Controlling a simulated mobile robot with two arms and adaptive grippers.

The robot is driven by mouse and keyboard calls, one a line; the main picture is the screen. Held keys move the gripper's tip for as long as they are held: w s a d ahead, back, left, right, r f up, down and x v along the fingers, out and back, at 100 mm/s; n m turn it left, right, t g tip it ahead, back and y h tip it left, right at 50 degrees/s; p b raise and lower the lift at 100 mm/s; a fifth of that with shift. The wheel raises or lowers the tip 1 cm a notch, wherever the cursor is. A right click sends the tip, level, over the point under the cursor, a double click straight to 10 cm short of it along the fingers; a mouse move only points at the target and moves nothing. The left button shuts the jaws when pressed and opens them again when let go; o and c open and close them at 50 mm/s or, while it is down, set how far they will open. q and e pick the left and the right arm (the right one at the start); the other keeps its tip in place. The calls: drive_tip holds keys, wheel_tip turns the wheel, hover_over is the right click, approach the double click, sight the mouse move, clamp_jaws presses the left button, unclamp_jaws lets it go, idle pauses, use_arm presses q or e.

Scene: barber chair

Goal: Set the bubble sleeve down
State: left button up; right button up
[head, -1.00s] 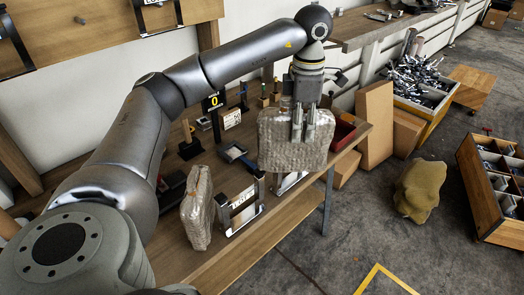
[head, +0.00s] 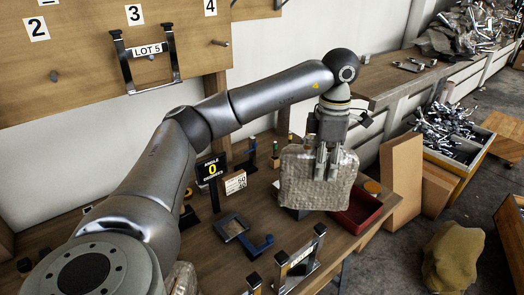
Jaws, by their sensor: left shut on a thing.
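My left gripper (head: 327,172) is shut on a bubble sleeve (head: 296,185), a greyish, wrinkled, pillow-like pad. It hangs upright from the fingers over the wooden workbench (head: 225,272), in front of the rear part of the bench. Its lower edge overlaps a dark object and the red tray (head: 358,212) in the picture; I cannot tell whether it touches anything. A second, similar sleeve (head: 183,281) shows only in part at the bottom edge, behind my left arm. My right gripper is out of view.
A metal frame stand (head: 300,262) stands at the bench's front. A blue-edged dark tray (head: 231,227), a blue bracket (head: 259,246), an "ANGLE 0" sign (head: 211,170) and a small numbered card (head: 235,182) are left of the sleeve. Cardboard boxes (head: 402,175) stand right of the bench.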

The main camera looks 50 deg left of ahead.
sight(318, 199)
use_arm(q)
wheel_tip(318, 199, down, 7)
drive_tip(key=b, duration=0.2)
drive_tip(key=shift+r+b, duration=0.15)
drive_tip(key=shift+b, duration=0.25)
wheel_tip(318, 199, down, 6)
drive_tip(key=shift+w+a+r+p, duration=0.15)
drive_tip(key=shift+r+p, duration=0.1)
drive_tip(key=shift+p, duration=0.3)
wheel_tip(318, 199, down, 5)
drive_tip(key=shift+f, duration=0.1)
drive_tip(key=o, duration=0.6)
drive_tip(key=shift+p, duration=0.3)
